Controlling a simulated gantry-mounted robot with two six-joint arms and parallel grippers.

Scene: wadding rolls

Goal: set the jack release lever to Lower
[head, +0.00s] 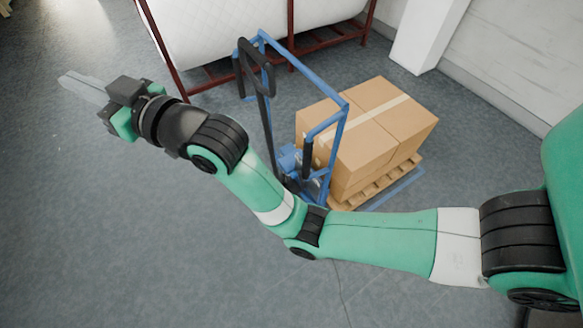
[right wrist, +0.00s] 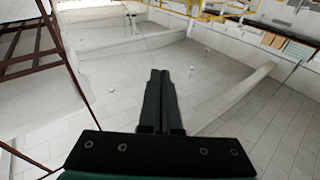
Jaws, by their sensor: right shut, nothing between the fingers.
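A blue pallet jack (head: 309,72) stands right of centre in the head view, with a black loop handle (head: 256,66) at its top on a dark upright shaft. I cannot make out the release lever or its setting; it is too small or hidden. My right forearm passes in front of the jack's lower part. My right gripper (head: 82,88) is shut and empty, up and to the left of the jack, well apart from the handle. Its closed fingers also show in the right wrist view (right wrist: 160,100), with no jack visible there. My left gripper is not in view.
Cardboard boxes (head: 378,122) sit on a wooden pallet (head: 408,172) at the jack. A dark red rack (head: 172,62) holding a large white roll (head: 225,35) stands behind; a dark red frame shows in the right wrist view (right wrist: 32,50). Floor at left is clear.

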